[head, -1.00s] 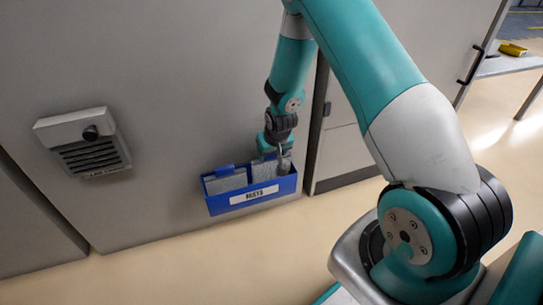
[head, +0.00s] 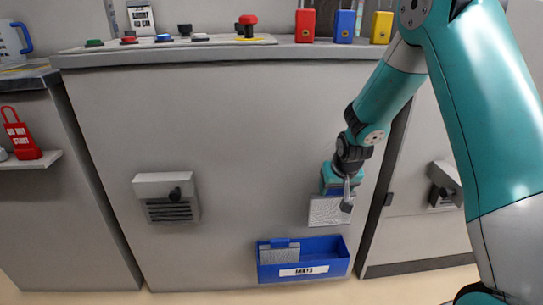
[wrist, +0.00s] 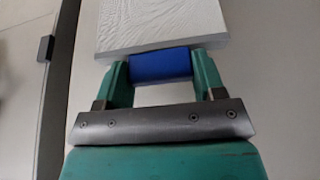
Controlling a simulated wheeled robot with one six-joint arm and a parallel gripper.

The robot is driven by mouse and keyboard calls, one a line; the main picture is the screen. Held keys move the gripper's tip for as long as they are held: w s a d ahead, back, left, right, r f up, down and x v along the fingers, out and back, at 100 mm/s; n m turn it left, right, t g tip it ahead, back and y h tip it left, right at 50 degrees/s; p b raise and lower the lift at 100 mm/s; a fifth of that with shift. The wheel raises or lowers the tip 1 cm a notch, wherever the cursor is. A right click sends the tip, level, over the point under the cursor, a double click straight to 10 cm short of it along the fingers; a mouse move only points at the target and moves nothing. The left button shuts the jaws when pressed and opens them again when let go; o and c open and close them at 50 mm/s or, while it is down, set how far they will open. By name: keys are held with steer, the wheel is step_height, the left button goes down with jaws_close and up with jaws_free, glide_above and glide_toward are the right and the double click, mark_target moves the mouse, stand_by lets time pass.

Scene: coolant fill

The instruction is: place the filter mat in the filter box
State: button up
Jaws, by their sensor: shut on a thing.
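My gripper (head: 342,182) is shut on the blue tab (wrist: 161,65) of a pale grey, flat filter mat (head: 325,211). The mat hangs below the jaws, above the right part of a blue bin, apart from it. In the wrist view the mat (wrist: 160,22) extends past the fingertips, its far end out of frame. Another grey box (head: 444,185) with a knob is at the right. I cannot tell which is the filter box.
The blue bin (head: 333,267) with a white label is low on the cabinet front; another grey mat (head: 280,256) with a blue tab stands in its left part. The cabinet front between louvred box and gripper is clear.

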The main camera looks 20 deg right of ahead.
steer(key=s+a+f+n+y, duration=0.1)
steer(key=s+a+f+n, duration=0.15)
steer(key=s+a, duration=0.65)
step_height(320, 180, up, 28)
steer(key=p, duration=3.7)
steer(key=shift+s+a+r+n, duration=0.15)
steer(key=shift+s+a+n, duration=0.1)
steer(key=shift+s+n, duration=0.15)
